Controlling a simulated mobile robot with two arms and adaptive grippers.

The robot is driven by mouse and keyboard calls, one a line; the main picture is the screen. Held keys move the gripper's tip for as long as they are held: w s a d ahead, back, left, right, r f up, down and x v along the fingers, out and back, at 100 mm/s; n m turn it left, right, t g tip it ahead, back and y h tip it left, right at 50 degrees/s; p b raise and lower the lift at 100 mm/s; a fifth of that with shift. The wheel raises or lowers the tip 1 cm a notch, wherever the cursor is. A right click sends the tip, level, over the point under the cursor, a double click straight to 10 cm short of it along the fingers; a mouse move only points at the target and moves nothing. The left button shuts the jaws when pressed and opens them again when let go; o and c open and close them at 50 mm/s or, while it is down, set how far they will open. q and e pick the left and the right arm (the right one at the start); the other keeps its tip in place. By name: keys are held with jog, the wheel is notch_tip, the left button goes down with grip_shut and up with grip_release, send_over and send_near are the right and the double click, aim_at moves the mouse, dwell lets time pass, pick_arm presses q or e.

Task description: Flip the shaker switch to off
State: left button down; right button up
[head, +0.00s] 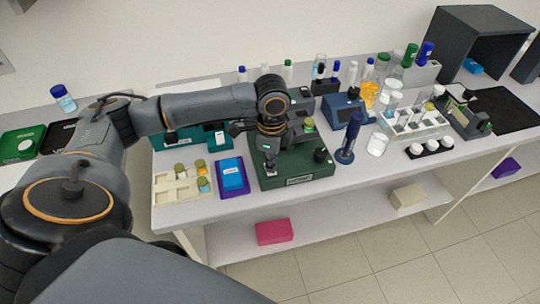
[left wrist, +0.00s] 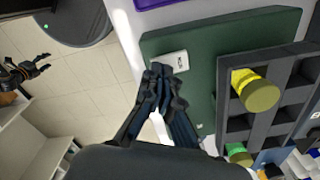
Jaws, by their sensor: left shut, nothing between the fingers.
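The shaker is a dark green box (head: 310,167) near the front edge of the bench. A dark grey rack on it holds yellow-capped and green-capped vials. In the left wrist view its green top (left wrist: 200,45) carries a small white plate with dark marking (left wrist: 172,61) near one corner, likely the switch; its setting is too small to read. My left gripper (head: 270,166) points down over the shaker's front left part. In the left wrist view its closed fingertips (left wrist: 158,74) are empty and beside the white plate; contact is unclear. My right gripper (left wrist: 38,70) appears small over the floor.
A blue box on a purple tray (head: 222,192) and a cream vial rack (head: 165,190) stand left of the shaker. A dark blue upright tool (head: 350,140) stands to its right. Bottles and devices crowd behind. The bench's front edge is close.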

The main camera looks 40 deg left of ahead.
pick_arm(q)
jog(key=shift+f, duration=0.55)
jog(key=shift+r, duration=0.1)
notch_tip(320, 180, up, 7)
jog(key=p, duration=0.9)
dwell(0.5)
